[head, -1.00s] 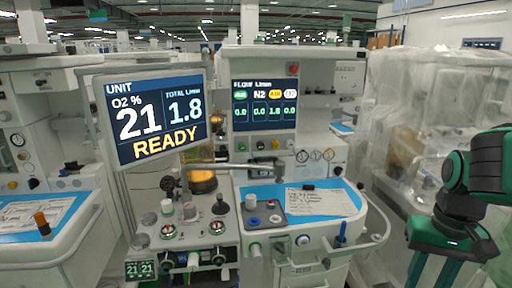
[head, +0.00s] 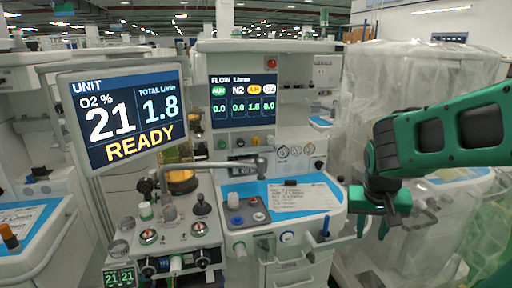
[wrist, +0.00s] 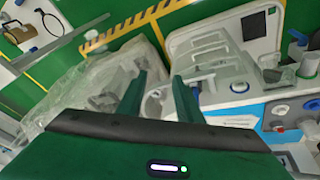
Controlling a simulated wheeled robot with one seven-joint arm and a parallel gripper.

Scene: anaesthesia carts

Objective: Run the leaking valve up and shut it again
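The anaesthesia cart's flow screen (head: 244,100) reads 1.8 in the third column, the yellow one, and 0.0 in the others. A row of small knobs sits just below it: a green knob (head: 222,143), a dark knob (head: 239,143), a yellow knob (head: 254,141) and a pale one at the right. No label marks one as leaking. My gripper (head: 371,230) is right of the cart, well apart from the knobs. In the wrist view my gripper (wrist: 159,78) has its two fingers spread with nothing between them. It points down past the cart's side.
A unit screen (head: 126,118) reads 21 and READY at the left. A pipe arm (head: 225,165) crosses below the knobs. The blue-topped shelf (head: 325,199) bears a paper sheet and controls. Plastic-wrapped equipment (head: 420,80) stands behind my arm at the right.

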